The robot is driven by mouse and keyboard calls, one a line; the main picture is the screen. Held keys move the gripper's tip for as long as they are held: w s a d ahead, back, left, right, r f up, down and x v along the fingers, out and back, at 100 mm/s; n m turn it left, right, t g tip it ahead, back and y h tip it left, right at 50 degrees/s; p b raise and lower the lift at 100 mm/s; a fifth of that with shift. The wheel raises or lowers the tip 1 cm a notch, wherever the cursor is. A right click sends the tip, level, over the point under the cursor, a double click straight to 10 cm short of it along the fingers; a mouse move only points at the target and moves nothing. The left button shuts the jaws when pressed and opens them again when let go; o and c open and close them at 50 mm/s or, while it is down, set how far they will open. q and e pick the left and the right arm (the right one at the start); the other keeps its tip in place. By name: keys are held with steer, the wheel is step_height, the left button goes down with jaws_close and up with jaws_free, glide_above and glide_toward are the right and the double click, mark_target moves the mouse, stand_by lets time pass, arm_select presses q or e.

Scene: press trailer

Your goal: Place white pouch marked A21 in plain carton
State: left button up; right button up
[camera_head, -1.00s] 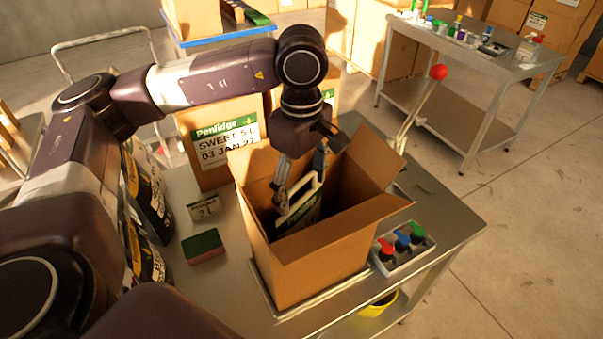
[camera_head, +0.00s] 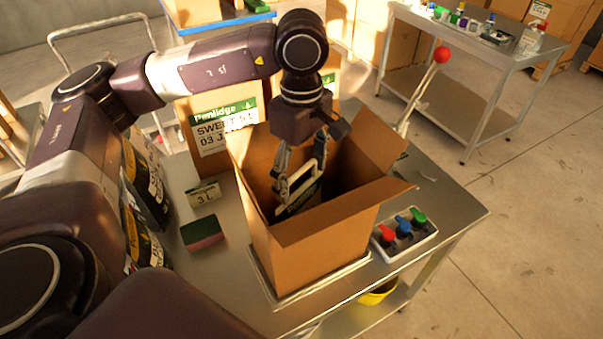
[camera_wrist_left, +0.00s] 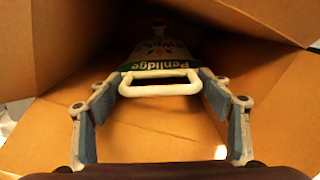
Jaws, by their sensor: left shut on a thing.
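The plain carton (camera_head: 315,245) stands open on the metal table, its flaps spread. My left gripper (camera_head: 303,178) reaches down into it from above and is shut on a white-handled pouch (camera_head: 302,198). The pouch hangs inside the carton opening, its upper part with a green Penlidge label showing. The wrist view shows the pouch (camera_wrist_left: 160,62) with its white handle between the fingers of my left gripper (camera_wrist_left: 160,110), and brown carton walls around. The pouch's lower end is hidden, and I cannot read A21 on it. My right gripper is not in view.
A labelled Penlidge box (camera_head: 222,135) stands behind the carton. A tray of red, blue and green knobs (camera_head: 405,235) is at its right. A green-and-red sponge (camera_head: 202,233), a small 3 L card (camera_head: 203,193) and dark bags (camera_head: 150,190) are at the left. A red-knobbed lever (camera_head: 441,55) rises at the right.

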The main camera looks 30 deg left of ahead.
arm_select(q)
steer(key=o, duration=1.8)
steer(key=shift+o, duration=1.4)
steer(key=shift+s+d+r, duration=0.1)
steer(key=shift+s, duration=0.05)
